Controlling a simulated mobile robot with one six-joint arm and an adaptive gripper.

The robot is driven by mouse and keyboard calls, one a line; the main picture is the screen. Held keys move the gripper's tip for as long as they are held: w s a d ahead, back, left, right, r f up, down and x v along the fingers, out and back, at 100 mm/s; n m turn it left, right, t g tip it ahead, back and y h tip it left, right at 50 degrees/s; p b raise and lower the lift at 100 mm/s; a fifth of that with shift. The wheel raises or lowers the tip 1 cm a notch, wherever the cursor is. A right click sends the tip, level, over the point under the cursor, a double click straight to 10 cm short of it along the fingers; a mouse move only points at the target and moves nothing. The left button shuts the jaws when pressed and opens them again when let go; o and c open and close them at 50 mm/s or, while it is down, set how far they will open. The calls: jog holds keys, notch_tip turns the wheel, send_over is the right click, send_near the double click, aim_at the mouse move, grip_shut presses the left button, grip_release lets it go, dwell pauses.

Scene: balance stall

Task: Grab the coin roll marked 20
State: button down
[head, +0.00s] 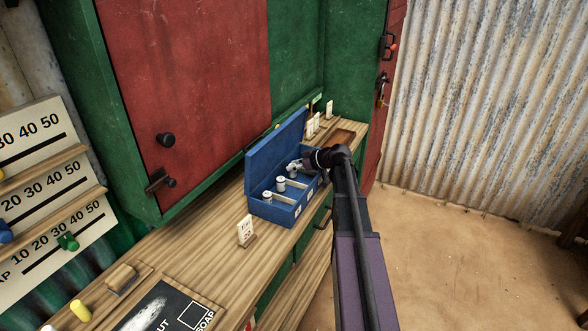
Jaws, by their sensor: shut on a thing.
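An open blue box (272,214) stands on the wooden counter, its lid raised at the back. It has light dividers and small white labels on its front, too small to read. One pale coin roll (267,197) stands upright in the near left compartment and another (281,184) in the middle one. My gripper (294,166) reaches in from the right over the far compartment. It is shut on what looks like a pale coin roll there, mostly hidden by the fingers. I cannot read which roll is marked 20, or tell whether the held one is lifted.
A small card stand (246,232) is in front of the box, with more cards (311,126) behind it. The counter (200,257) between is clear.

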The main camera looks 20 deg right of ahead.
jog(key=shift+r, duration=0.1)
notch_tip(320, 180, up, 28)
jog(key=p, duration=2.8)
jog(key=shift+f, duration=0.25)
